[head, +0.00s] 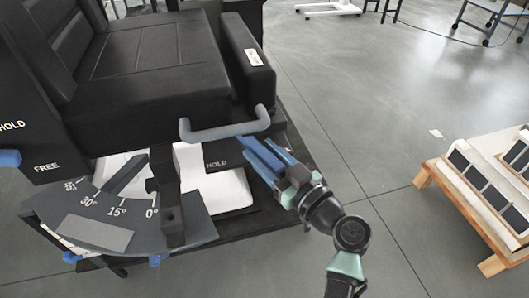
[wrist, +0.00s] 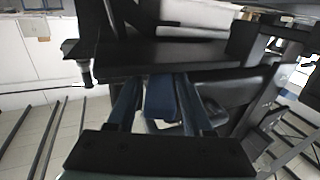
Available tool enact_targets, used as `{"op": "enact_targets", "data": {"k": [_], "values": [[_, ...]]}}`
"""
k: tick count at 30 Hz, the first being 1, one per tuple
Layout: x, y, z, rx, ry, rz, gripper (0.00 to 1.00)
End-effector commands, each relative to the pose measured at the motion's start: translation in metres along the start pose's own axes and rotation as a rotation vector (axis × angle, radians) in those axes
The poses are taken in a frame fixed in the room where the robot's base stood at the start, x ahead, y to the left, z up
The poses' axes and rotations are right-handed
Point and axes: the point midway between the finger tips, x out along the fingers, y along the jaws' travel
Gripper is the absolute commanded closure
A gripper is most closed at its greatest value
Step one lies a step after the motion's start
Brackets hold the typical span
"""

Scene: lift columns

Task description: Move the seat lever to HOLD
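A black padded seat (head: 155,60) fills the upper left of the head view. A dark panel under its front edge carries a HOLD label (head: 216,163); another label to its right is mostly hidden by my gripper. My gripper (head: 258,152) is at this panel, right of HOLD and just below the grey U-shaped handle (head: 225,130). In the wrist view a blue lever end (wrist: 160,98) lies between my two fingers, with visible gaps on both sides. My gripper is open around it and I see no firm contact. In the head view the lever is hard to tell from the fingers.
A second blue lever (head: 9,158) is at the left, on a side panel marked HOLD and FREE. A grey angle scale (head: 97,235) is below it. A wooden rack with dark panels (head: 490,190) stands at the right. Open floor lies between.

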Motion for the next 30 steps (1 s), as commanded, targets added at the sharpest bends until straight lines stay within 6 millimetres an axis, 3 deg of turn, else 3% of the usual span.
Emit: {"op": "enact_targets", "data": {"k": [1, 8, 30], "values": [[-0.0002, 0.0001, 0.0000, 0.000, 0.000, 0.000, 0.60], [-0.0004, 0.0002, 0.0000, 0.000, 0.000, 0.001, 1.00], [-0.0010, 0.0011, 0.0000, 0.000, 0.000, 0.003, 1.00]]}}
